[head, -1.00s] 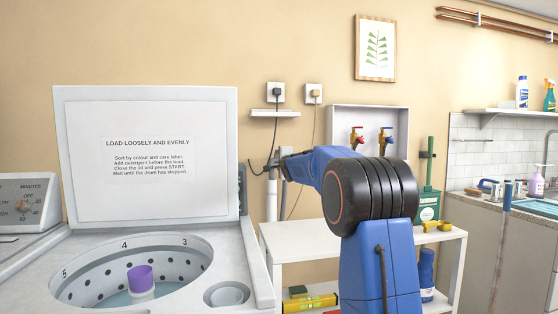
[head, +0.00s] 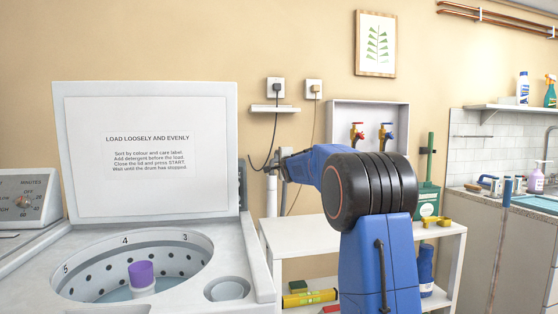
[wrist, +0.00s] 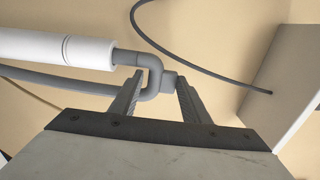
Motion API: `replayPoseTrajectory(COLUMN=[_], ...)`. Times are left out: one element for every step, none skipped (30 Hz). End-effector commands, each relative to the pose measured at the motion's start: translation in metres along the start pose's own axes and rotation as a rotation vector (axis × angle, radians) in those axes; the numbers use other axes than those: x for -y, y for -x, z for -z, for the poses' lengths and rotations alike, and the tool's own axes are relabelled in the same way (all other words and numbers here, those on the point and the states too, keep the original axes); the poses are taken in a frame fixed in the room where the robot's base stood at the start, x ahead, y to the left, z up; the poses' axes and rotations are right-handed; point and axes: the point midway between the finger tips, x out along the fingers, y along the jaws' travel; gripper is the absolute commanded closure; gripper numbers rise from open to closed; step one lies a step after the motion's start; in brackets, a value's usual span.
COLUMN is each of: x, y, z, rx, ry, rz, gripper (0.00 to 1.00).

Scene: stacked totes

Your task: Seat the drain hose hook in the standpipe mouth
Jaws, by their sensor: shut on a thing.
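My gripper (wrist: 160,102) is shut on the grey drain hose hook (wrist: 154,82) in the wrist view, with a finger on each side of its bend. The white standpipe (wrist: 50,47) enters from the left there. The hook's free end lines up with the standpipe mouth and meets it; how deep it sits inside is hidden. In the head view the white standpipe (head: 271,197) stands against the wall behind the washer lid. My gripper (head: 280,162) is at its top, small and partly hidden by my blue arm.
The open washer lid (head: 150,150) stands left of the standpipe. A white shelf unit (head: 330,238) is on the right, below a wall box with red and blue taps (head: 357,133). Cables hang from two wall sockets (head: 275,87) above. A grey hose (wrist: 60,82) runs beside the standpipe.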

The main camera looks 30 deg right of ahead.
Motion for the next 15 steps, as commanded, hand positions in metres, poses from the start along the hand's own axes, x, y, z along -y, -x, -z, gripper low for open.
replayPoseTrajectory(x=[-0.0018,-0.0024,-0.0033,-0.0039,-0.0045,-0.0054,-0.0060,-0.0066,-0.0074,-0.0080,-0.0086,-0.0094,-0.0099,-0.0105,-0.0113], y=[-0.0001,-0.0001,-0.0001,-0.0002,-0.0002,-0.0002,-0.0002,-0.0002,-0.0002,-0.0002,-0.0002,-0.0002,-0.0002,-0.0002,-0.0002], z=[0.0001,0.0001,0.0001,0.0001,0.0000,0.0000,0.0000,0.0000,0.0000,0.0000,0.0000,0.0000,0.0000,0.0000,0.0000], rx=[0.000,0.000,0.000,0.000,0.000,0.000,0.000,0.000,0.000,0.000,0.000,0.000,0.000,0.000,0.000], ry=[0.000,-0.001,-0.001,-0.001,-0.001,-0.002,-0.002,-0.002,-0.001,-0.001,-0.001,-0.001,-0.001,0.000,0.000], rz=[-0.001,-0.001,-0.001,-0.001,-0.001,-0.001,-0.002,-0.002,-0.002,-0.002,-0.002,-0.002,-0.002,-0.002,-0.002], gripper=[0.81,0.81,0.81,0.81,0.81,0.81,0.81,0.81,0.81,0.81,0.81,0.81,0.81,0.81,0.81])
